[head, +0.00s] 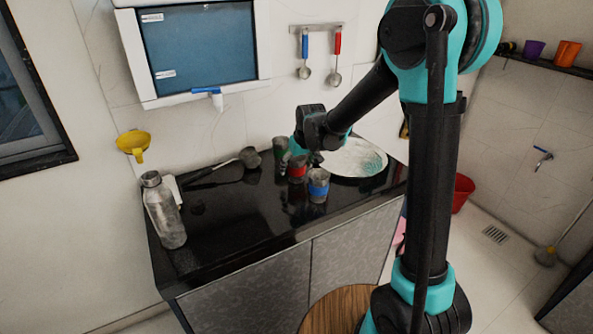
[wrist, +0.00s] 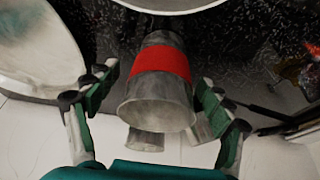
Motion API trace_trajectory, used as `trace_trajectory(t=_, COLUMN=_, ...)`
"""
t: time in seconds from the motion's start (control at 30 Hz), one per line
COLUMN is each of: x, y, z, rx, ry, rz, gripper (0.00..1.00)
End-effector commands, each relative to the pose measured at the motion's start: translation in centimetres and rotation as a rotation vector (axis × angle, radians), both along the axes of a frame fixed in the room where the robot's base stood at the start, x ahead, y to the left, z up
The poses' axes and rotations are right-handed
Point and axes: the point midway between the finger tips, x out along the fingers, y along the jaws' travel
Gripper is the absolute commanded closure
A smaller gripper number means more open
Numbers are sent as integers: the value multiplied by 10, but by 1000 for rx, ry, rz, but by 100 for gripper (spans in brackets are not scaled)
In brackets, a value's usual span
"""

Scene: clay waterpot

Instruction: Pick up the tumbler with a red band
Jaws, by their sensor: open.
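The tumbler with a red band (head: 297,170) stands on the black counter among two other tumblers. In the wrist view the red-banded tumbler (wrist: 158,98) is large and central, grey metal with a wide red band. My gripper (wrist: 157,82) is open, with one green-padded finger on each side of it. A gap shows on the left; on the right the finger is close, and I cannot tell if it touches. In the head view my gripper (head: 301,158) is at the tumblers, its fingers partly hidden.
A blue-banded tumbler (head: 318,187) stands just in front and a greenish one (head: 281,147) just behind. A large pale plate (head: 352,160) lies to the right. A metal bottle (head: 163,212) stands at the left end. The counter's middle (head: 235,215) is mostly clear.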

Motion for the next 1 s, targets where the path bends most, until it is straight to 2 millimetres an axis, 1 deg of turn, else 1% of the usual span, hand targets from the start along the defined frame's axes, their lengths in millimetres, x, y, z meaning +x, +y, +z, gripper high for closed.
trace_trajectory(t=0.27, x=1, y=0, z=-2, rx=0, ry=0, rz=0, gripper=19)
trace_trajectory(t=0.7, x=1, y=0, z=-2, rx=0, ry=0, rz=0, gripper=74)
trace_trajectory(t=0.73, x=1, y=0, z=-2, rx=0, ry=0, rz=0, gripper=76)
trace_trajectory(t=1.0, x=1, y=0, z=-1, rx=0, ry=0, rz=0, gripper=76)
